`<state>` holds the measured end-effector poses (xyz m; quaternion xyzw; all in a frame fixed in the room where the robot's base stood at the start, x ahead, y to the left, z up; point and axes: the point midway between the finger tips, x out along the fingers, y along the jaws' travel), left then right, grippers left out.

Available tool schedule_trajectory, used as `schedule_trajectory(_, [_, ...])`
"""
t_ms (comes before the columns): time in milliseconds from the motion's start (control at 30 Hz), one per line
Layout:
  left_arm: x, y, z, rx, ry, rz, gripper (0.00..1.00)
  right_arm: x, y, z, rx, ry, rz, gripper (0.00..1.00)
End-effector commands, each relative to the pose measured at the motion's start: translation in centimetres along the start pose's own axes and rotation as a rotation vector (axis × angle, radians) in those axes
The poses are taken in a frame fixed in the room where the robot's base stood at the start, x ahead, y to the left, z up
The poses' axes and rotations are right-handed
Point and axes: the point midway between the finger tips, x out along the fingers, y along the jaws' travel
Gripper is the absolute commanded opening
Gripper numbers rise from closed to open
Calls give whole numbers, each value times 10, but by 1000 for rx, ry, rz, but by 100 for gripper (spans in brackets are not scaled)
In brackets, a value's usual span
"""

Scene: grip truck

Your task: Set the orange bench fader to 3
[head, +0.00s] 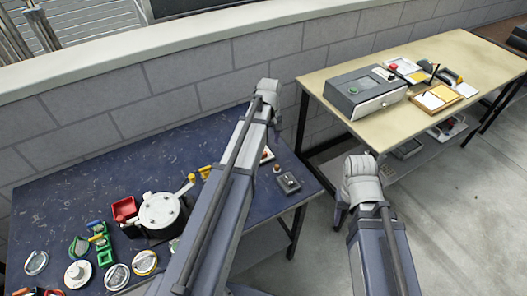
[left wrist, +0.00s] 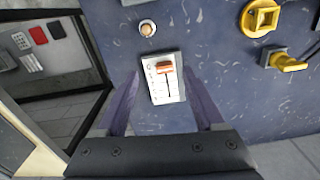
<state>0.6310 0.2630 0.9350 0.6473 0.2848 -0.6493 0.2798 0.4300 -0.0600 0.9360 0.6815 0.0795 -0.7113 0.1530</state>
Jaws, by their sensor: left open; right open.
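The bench fader is a white plate (left wrist: 177,90) with a dark slot and faint marks along its left side in the left wrist view. Its orange knob (left wrist: 164,67) sits near the slot's upper end in that view; the marks are too small to read. The plate (head: 268,153) shows partly beside my left arm in the head view. My left gripper (left wrist: 160,76) is open and empty, its fingers on either side of the plate in the picture, with no contact visible. In the head view my forearm hides it. My right gripper is not in view; only its arm shows.
A round knob (left wrist: 147,28) and yellow fittings (left wrist: 262,18) are near the fader on the blue bench (head: 90,170). A dark switch box (head: 288,183) is at the bench's right edge. A pale table (head: 440,60) with a grey box (head: 365,92) stands right.

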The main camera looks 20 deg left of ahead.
Motion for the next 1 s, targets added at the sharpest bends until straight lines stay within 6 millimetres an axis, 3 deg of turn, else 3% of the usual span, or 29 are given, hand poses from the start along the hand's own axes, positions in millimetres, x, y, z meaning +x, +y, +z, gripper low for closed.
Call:
schedule_trajectory(33, [0,-3,-14,-41,-1,4,70,0,0,0,0,0,0,50])
schedule_trajectory(133, [0,-7,-23,-84,-1,7,70,0,0,0,0,0,0,50])
schedule_trajectory(467, [8,-8,-23,-89,-1,8,70,8,-1,0,0,0,0,50])
schedule_trajectory(1000, [70,-7,-23,-87,-1,8,70,69,-7,-4,0,0,0,50])
